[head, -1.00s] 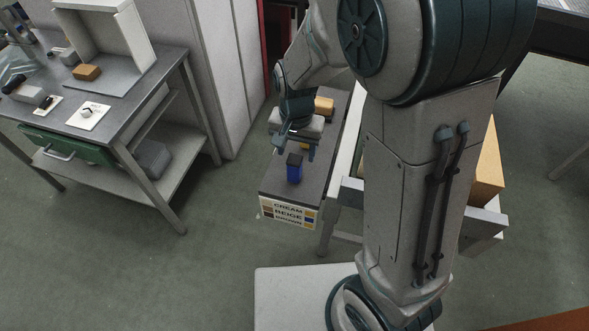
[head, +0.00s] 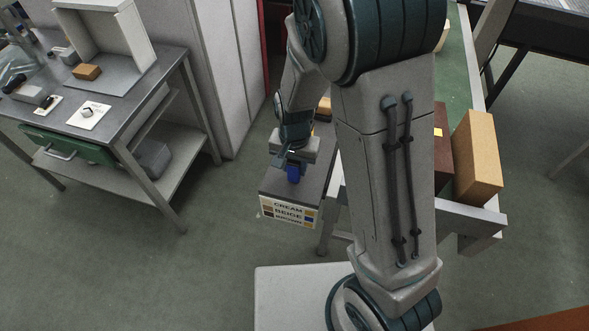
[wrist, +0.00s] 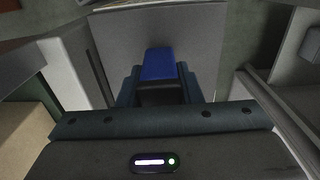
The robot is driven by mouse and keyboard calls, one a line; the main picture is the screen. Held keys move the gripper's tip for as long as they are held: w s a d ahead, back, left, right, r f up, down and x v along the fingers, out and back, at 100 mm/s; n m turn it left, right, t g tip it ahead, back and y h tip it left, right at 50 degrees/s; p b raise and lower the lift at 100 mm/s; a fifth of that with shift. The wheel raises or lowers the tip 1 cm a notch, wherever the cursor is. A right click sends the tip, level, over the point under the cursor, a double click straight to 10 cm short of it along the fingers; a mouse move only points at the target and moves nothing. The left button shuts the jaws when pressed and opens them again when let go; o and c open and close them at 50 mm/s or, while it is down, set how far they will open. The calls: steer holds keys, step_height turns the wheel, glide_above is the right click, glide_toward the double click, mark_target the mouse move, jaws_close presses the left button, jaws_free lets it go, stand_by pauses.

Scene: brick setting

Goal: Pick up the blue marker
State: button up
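The blue marker (head: 293,173) is a blocky blue piece with a dark top, standing upright near the front end of the dark-topped bench. In the wrist view the blue marker (wrist: 161,64) lies in the middle, its black end nearest my gripper. My gripper (head: 290,160) is down over the marker and hides its top in the head view. In the wrist view the fingers of my gripper (wrist: 160,88) stand on both sides of the marker, very close to it. I cannot tell whether they press on it.
The dark-topped bench (head: 275,183) has a front label reading CREAM, BEIGE, BROWN (head: 288,211). A tan block (head: 324,106) is behind my gripper. A metal worktable (head: 130,90) stands at the left. A tan box (head: 477,157) sits on another table at the right.

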steer(key=c, duration=0.4)
steer(key=shift+o, duration=0.3)
step_height(320, 180, up, 10)
steer(key=shift+r, duration=0.1)
steer(key=shift+o, duration=0.9)
